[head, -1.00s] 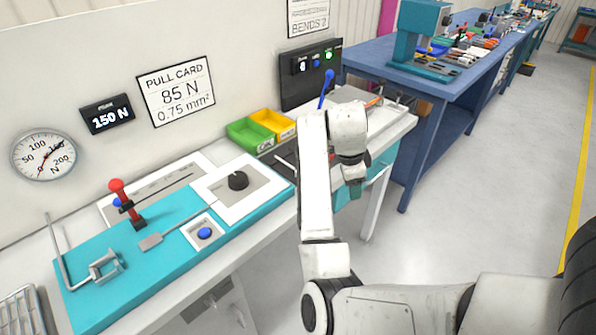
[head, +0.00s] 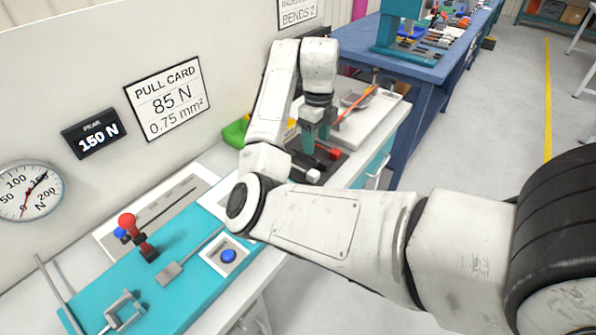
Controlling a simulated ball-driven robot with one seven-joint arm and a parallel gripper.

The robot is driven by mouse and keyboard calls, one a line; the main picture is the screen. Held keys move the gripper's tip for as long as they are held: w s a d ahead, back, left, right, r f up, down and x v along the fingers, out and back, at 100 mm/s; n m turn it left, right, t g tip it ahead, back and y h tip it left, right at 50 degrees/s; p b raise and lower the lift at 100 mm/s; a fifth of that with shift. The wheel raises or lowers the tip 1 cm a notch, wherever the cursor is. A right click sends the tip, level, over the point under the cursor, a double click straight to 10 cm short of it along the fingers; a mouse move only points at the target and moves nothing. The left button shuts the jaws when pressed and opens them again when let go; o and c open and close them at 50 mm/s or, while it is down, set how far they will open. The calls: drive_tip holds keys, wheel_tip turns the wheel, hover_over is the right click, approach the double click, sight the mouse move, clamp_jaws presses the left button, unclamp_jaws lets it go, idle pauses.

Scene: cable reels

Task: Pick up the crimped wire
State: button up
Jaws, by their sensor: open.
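A thin orange piece (head: 356,104), which may be the crimped wire, lies slanted at the white tray (head: 372,118) on the right end of the bench. I cannot make out a crimp on it. My gripper (head: 315,138) has teal fingers pointing down. It is open, above the dark part of the bench and left of the orange piece, apart from it. I see nothing held between the fingers. My arm hides part of the bench.
A red block (head: 335,153) and a white block (head: 313,175) are close below my gripper. The green bin (head: 235,133) is left of it, partly hidden. The teal pull tester (head: 185,235) fills the bench front. A blue bench (head: 420,70) stands behind.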

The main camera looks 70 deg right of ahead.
hover_over(313, 173)
drive_tip(key=f, duration=0.5)
drive_tip(key=shift+w+d, duration=0.1)
drive_tip(key=shift+d, duration=0.25)
drive_tip(key=shift+a+f+p, duration=0.15)
drive_tip(key=shift+f+p, duration=0.1)
drive_tip(key=shift+f, duration=1.15)
drive_tip(key=shift+a+f+p, duration=0.15)
drive_tip(key=shift+f+p, duration=0.05)
drive_tip(key=shift+f, duration=1.2)
clamp_jaws()
